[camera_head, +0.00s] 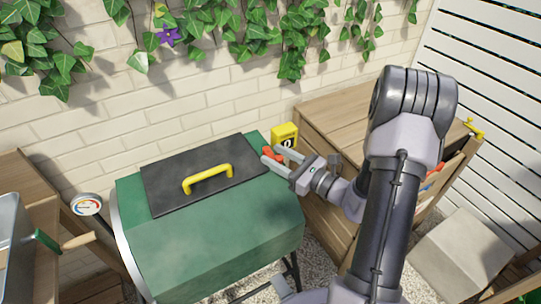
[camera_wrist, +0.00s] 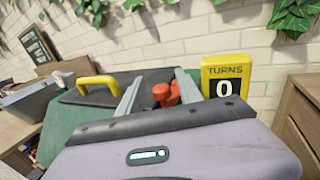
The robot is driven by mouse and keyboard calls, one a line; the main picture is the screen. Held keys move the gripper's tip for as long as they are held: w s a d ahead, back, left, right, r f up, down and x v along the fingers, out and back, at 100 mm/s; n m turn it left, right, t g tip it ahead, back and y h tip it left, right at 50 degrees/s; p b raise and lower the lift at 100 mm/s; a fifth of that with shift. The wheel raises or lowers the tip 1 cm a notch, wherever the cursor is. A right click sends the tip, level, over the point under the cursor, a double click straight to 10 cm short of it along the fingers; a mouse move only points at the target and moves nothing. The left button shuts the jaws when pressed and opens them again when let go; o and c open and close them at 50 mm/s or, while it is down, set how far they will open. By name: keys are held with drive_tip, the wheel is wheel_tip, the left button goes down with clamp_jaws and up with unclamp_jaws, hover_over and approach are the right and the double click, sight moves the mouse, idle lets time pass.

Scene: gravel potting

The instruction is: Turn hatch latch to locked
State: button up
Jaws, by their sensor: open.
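The hatch is a dark flat lid (camera_head: 170,188) with a yellow handle (camera_head: 207,178) on top of the green drum (camera_head: 215,245). A red latch (camera_head: 273,155) sits at the lid's right edge. In the wrist view the red latch (camera_wrist: 162,93) shows between the two fingers of my gripper (camera_wrist: 157,88). In the head view my gripper (camera_head: 272,157) is open, with its fingers pointing left at the latch. The fingers hide part of the latch, and I cannot tell whether they touch it.
A yellow box marked TURNS (camera_wrist: 225,82) reads 0, just right of the latch. A wooden cabinet (camera_head: 330,125) stands to the right and a brick wall (camera_head: 120,120) behind.

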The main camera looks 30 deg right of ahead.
drive_tip(key=shift+x, duration=1.15)
clamp_jaws()
idle(0.5)
